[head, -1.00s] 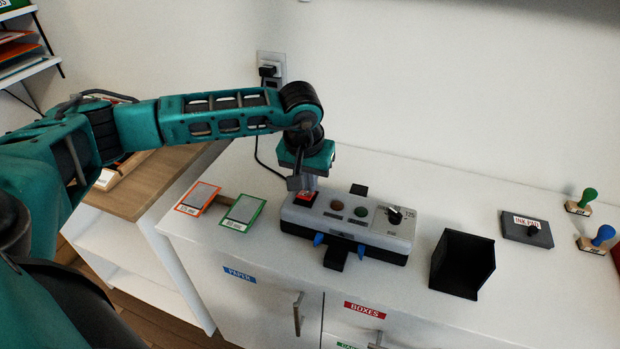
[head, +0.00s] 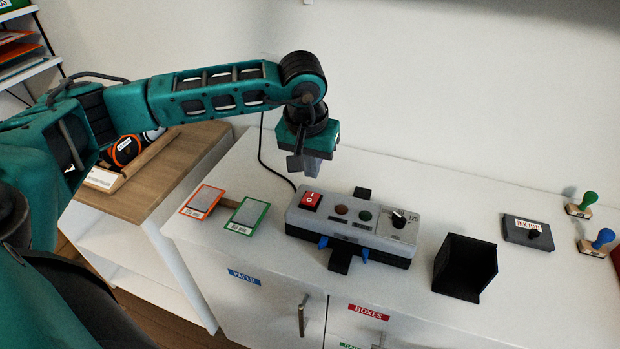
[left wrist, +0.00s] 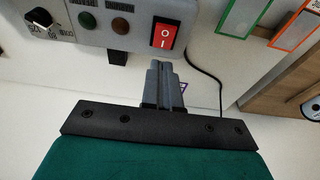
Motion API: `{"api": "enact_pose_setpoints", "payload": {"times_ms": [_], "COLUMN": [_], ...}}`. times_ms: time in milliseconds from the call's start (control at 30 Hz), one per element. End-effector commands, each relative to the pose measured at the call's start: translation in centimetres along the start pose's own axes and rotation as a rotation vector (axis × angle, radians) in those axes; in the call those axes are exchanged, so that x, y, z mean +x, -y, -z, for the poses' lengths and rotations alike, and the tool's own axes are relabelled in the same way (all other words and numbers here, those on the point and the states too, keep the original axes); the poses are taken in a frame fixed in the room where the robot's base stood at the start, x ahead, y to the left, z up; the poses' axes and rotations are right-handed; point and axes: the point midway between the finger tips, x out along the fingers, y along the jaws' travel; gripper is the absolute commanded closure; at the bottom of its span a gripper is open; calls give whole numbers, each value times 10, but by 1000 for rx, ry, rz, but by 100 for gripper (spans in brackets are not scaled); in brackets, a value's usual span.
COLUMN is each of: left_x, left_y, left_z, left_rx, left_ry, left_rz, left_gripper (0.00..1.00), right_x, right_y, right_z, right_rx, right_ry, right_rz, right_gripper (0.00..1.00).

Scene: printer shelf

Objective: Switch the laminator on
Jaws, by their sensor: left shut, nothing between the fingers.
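The laminator (head: 350,228) is a grey and black unit on the white cabinet top. Its red rocker switch (head: 311,200), marked I and O, is at the left end of its top face; the switch also shows in the left wrist view (left wrist: 163,36). Two small round lamps, brownish (head: 341,210) and dark green (head: 364,215), look unlit. A black dial (head: 399,219) sits at the right. My left gripper (head: 304,172) is shut and empty, above and behind the switch, apart from it. Its closed fingers also show in the left wrist view (left wrist: 163,84). My right gripper is not in view.
An orange-framed card (head: 203,201) and a green-framed card (head: 248,215) lie left of the laminator. A black open box (head: 465,266), an ink pad (head: 527,232) and two stamps, green (head: 581,204) and blue (head: 597,242), stand to the right. A black cable runs behind.

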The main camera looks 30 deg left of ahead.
Motion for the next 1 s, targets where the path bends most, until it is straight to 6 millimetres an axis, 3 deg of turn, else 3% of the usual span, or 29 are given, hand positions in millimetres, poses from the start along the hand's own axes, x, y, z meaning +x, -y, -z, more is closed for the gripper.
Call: {"api": "enact_pose_setpoints", "payload": {"times_ms": [200, 400, 1000], "left_x": [-49, -73, -78], "left_y": [0, 0, -4], "left_z": [0, 0, 2], "left_rx": [0, -3, 15], "left_ry": [-8, -6, -5], "left_rz": [-1, -1, -7], "left_gripper": [100, 100, 100], "right_x": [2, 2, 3], "right_y": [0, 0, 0], "right_z": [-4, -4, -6], "right_rx": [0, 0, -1], "right_ry": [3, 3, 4], "right_rz": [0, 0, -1], "right_gripper": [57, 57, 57]}}
